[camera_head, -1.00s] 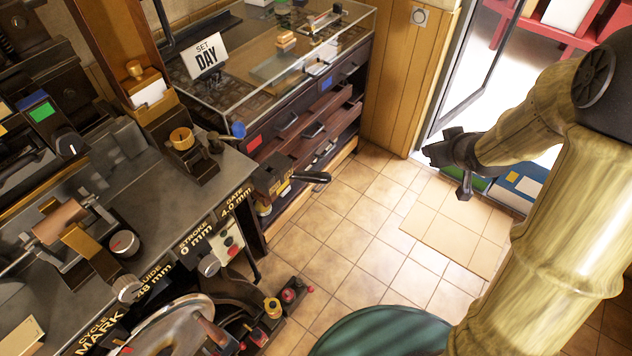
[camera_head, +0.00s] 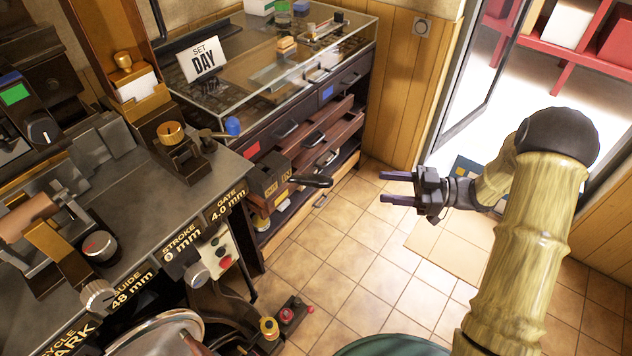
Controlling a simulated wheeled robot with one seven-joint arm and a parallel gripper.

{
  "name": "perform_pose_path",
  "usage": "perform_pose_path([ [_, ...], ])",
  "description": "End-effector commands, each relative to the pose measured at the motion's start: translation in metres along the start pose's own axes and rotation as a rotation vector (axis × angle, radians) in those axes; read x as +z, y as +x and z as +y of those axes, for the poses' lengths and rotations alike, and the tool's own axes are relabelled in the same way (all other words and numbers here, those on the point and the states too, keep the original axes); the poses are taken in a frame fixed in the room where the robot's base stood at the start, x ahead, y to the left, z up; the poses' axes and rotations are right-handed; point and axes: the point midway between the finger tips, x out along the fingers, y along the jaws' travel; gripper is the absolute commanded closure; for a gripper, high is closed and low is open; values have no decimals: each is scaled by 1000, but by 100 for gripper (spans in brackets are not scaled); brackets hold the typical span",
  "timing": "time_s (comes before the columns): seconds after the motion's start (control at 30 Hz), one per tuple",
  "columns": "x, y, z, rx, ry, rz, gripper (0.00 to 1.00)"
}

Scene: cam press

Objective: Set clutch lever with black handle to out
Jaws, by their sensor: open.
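The clutch lever's black handle (camera_head: 312,181) sticks out to the right from a dark block (camera_head: 267,177) at the machine's right end. The block carries small yellow labels, one seemingly reading "OUT"; they are hard to read. My gripper (camera_head: 383,187) is open and empty. Its two fingers point left toward the handle, with a clear gap between them and it. The gripper hangs over the tiled floor, to the right of the handle.
A glass-topped cabinet (camera_head: 272,130) with several drawers, some pulled out, stands behind the lever. The machine bench with dials and GATE, STROKE and GUIDE labels is at left. Tiled floor (camera_head: 335,265) is free.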

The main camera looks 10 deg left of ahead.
Motion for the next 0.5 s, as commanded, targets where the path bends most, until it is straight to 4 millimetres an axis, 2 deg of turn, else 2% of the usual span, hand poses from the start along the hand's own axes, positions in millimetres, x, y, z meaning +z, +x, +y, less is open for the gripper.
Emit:
perform_pose_path([
  [0.27, -1, 4, 0, 2, -2, -1, 49],
  [0.5, -2, 34, 0, -1, -2, -1, 49],
])
